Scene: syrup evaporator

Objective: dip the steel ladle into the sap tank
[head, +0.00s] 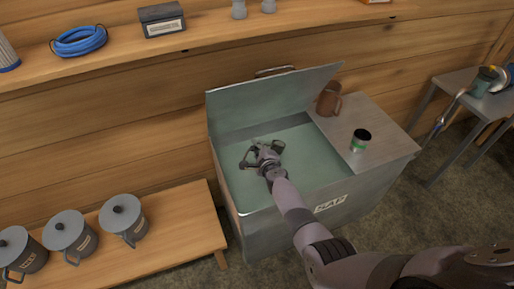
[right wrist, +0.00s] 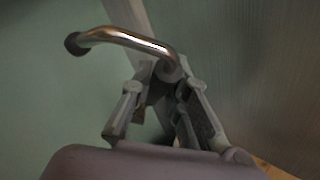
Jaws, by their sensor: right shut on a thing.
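The sap tank (head: 225,215) is a grey metal box with a SAP label, its lid (head: 265,100) raised at the back. Pale green sap (head: 315,160) shows inside. My right gripper (head: 262,153) is over the left part of the tank's opening, shut on the steel ladle. In the right wrist view, the ladle's shiny bent handle end (right wrist: 120,35) rises from between the fingers (right wrist: 165,105) and curves left. The bowl is hidden, so I cannot tell whether it touches the sap. My left gripper is out of view.
Several lidded grey pots (head: 122,216) stand on a low wooden bench (head: 185,225). A wall shelf (head: 225,38) runs behind. A small metal table (head: 460,80) stands right.

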